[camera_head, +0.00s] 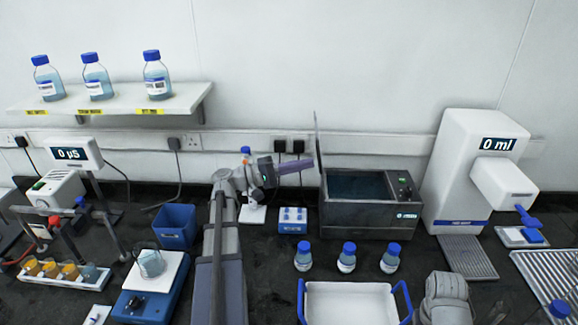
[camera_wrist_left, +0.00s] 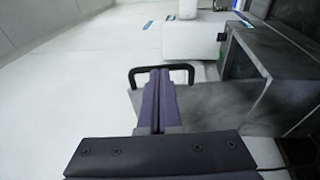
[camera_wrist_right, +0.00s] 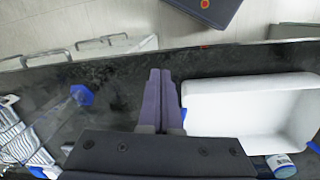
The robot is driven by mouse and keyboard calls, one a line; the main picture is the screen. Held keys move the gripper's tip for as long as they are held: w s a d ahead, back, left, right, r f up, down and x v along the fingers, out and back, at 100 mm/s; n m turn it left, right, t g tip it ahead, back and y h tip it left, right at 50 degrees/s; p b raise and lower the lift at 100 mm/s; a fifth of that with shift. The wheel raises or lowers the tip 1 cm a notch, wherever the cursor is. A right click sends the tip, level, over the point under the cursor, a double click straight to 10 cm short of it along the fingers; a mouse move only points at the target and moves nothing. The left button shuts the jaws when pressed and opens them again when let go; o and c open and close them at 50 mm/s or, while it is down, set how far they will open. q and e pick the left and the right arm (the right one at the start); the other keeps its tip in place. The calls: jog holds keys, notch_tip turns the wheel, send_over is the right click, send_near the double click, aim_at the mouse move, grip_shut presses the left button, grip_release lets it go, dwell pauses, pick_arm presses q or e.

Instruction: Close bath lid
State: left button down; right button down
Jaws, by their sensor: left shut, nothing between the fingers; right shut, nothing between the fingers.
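The bath (camera_head: 370,222) is a dark grey box with an open top and dark liquid inside, at the back right of centre. Its lid (camera_head: 318,148) stands upright, edge-on, along the bath's left side. In the left wrist view the lid (camera_wrist_left: 205,104) is a grey panel with a black handle (camera_wrist_left: 135,78). My left gripper (camera_head: 310,163) is shut and empty, its tips close to the lid's left face; I cannot tell whether they touch. The tips overlap the handle in the left wrist view (camera_wrist_left: 160,70). My right gripper (camera_wrist_right: 160,72) is shut and empty near the white tray.
A white tray (camera_head: 350,290) with blue handles sits at the front. Several blue-capped bottles (camera_head: 347,260) stand between it and the bath. A white dispenser (camera_head: 455,170) stands right of the bath. A small blue rack (camera_head: 293,226) lies left of it.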

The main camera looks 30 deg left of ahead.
pick_arm(q)
jog(key=shift+w+d+r, duration=0.1)
jog(key=shift+w+d, duration=0.2)
jog(key=shift+d, duration=0.05)
